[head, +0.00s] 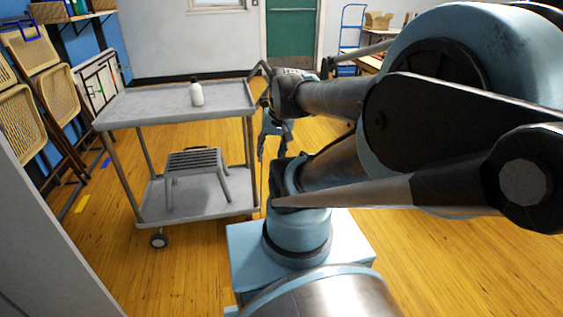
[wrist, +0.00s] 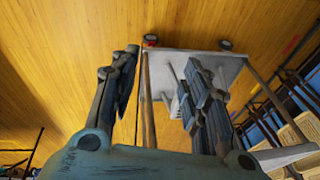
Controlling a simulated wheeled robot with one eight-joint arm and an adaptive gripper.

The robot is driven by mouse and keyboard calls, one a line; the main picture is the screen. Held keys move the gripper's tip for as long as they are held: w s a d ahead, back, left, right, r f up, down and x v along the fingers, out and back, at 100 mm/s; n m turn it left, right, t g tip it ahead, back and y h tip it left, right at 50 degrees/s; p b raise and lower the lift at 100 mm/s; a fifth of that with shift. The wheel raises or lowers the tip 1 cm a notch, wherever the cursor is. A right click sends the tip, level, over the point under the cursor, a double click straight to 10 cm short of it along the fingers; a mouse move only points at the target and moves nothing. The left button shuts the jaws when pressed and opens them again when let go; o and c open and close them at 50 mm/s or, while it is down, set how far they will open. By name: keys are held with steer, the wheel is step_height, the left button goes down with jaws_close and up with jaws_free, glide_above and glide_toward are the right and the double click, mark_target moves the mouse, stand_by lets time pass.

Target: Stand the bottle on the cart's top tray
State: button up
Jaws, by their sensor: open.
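A white bottle (head: 196,95) with a dark cap stands upright on the grey top tray (head: 140,106) of the cart, towards its far side, with nothing touching it. My gripper (head: 271,143) is just right of the cart in the head view, its fingers pointing down below tray height. It is apart from the bottle. In the wrist view, my gripper (wrist: 163,60) has its two fingers spread wide, with nothing held between them. The cart's lower part and wheels show beyond the fingers there. The bottle cannot be made out in the wrist view.
A grey slatted stool (head: 195,161) stands on the cart's lower shelf (head: 153,205). Folding chairs (head: 42,72) lean by the blue wall at left. A blue hand truck (head: 352,32) stands at the back right. Open wooden floor (head: 190,285) lies in front of the cart.

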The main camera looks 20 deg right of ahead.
steer(key=s+d, duration=0.1)
steer(key=s+f+n+h, duration=0.1)
steer(key=s+d+n, duration=0.1)
steer(key=shift+s+d+f+g+h, duration=0.3)
steer(key=shift+s+d+f, duration=0.05)
steer(key=shift+s, duration=0.05)
